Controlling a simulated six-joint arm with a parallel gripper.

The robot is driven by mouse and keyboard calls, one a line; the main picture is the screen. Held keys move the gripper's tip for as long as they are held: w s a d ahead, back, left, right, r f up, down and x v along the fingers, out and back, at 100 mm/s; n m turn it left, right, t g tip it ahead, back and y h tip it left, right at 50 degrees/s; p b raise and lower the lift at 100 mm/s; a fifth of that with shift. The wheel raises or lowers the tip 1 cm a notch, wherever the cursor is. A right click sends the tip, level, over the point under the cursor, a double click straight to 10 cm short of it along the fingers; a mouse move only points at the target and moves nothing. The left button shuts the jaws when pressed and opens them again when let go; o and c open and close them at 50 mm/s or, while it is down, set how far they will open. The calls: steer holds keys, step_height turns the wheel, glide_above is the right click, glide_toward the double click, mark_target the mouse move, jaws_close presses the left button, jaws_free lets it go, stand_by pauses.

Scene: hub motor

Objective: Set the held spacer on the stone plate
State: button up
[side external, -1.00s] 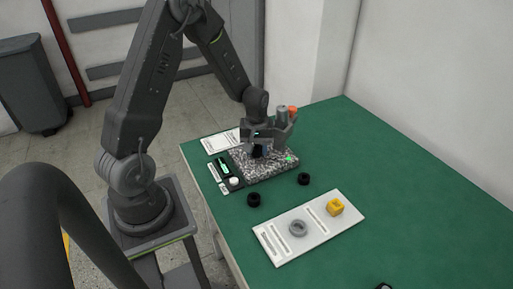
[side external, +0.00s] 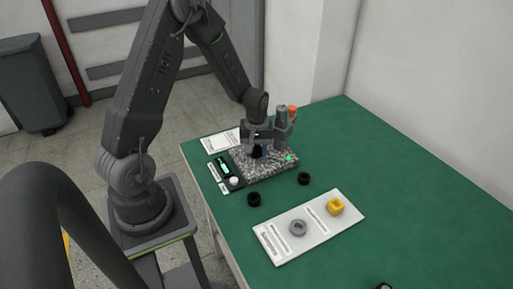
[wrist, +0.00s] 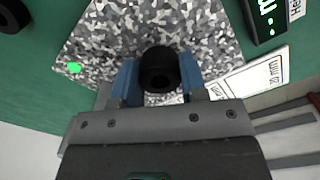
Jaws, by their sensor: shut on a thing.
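The stone plate (side external: 275,172) is a speckled grey block near the left end of the green table. It also fills much of the wrist view (wrist: 200,25). My gripper (side external: 259,150) is over the plate. In the wrist view its blue jaws (wrist: 159,80) are shut on the spacer (wrist: 160,60), a black ring with a dark hole. The spacer is low over the plate's face; I cannot tell whether its underside touches the stone. A green mark (wrist: 74,68) shows on the plate.
Two black rings (side external: 254,199) (side external: 304,179) lie on the table in front of the plate. A readout unit (side external: 223,167) stands at the plate's left.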

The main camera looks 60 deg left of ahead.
steer(key=shift+f, duration=0.4)
stand_by(0.6)
steer(key=o, duration=1.4)
steer(key=shift+r, duration=0.1)
steer(key=shift+r, duration=3.4)
